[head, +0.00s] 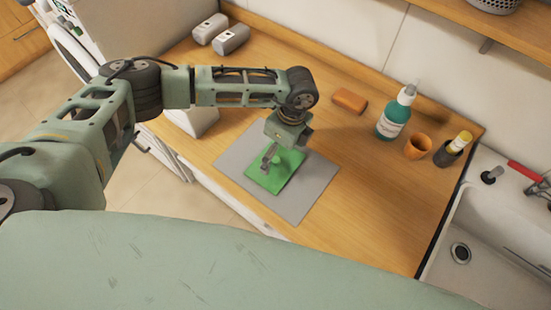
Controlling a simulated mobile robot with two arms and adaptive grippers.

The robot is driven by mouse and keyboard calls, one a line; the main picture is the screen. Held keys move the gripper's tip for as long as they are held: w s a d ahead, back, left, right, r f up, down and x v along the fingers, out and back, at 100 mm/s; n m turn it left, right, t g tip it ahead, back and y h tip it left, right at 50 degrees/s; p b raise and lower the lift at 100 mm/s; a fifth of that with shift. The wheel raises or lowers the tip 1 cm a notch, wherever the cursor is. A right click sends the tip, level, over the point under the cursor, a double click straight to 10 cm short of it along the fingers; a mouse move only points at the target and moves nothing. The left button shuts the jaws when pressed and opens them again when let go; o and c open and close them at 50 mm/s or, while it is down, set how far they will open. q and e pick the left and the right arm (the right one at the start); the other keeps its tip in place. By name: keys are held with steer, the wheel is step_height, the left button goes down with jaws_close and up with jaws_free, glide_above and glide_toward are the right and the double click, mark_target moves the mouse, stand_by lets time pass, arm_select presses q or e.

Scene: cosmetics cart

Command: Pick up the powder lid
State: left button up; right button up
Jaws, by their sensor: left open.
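My left gripper (269,160) points down over a green square (289,178) lying on a grey mat (311,195) on the wooden counter. The left gripper is open. A small rounded green piece (279,151) shows right beside its fingers. It may be the powder lid, but it blends with the green square and I cannot be sure. I cannot tell whether the fingers touch it. The gripper and wrist hide part of the square. My right gripper is not in view.
Two grey-white containers (231,40) stand at the back left. A sink (480,228) borders the counter on the right.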

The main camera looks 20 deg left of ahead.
arm_select(q)
steer(key=shift+s+f, duration=0.1)
steer(key=shift+f, duration=0.65)
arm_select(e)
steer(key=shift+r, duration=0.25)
arm_select(q)
steer(key=shift+c, duration=0.5)
steer(key=c, duration=0.8)
steer(key=shift+c, duration=0.4)
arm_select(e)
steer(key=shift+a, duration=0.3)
arm_select(q)
steer(key=shift+s, duration=0.1)
steer(key=shift+c, duration=0.2)
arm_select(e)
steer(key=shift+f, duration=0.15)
